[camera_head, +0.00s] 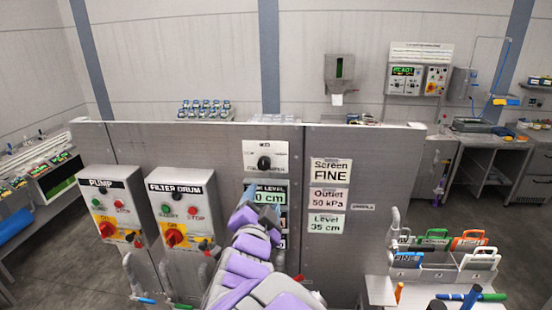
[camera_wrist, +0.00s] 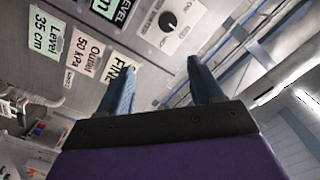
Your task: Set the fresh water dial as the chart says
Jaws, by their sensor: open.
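A black round dial (camera_head: 264,162) sits on a white plate at the top middle of the grey panel. It also shows in the wrist view (camera_wrist: 168,22), above and beyond the fingertips; its small scale marks are too blurred to read. Three cards hang to its right: "Screen FINE" (camera_head: 331,171), "Outlet 50 kPa" (camera_head: 329,199) and "Level 35 cm" (camera_head: 326,225). My gripper (camera_head: 257,207) is in front of the panel, below the dial. Its two fingers stand apart in the wrist view (camera_wrist: 162,75), with nothing between them. My arm partly hides a green level display (camera_head: 272,196).
A pump box (camera_head: 113,205) and a filter drum box (camera_head: 180,208) project from the panel at left, each with buttons and a red-and-yellow switch. Bent handles stand low before the panel. A rack of coloured tags (camera_head: 440,262) stands at right.

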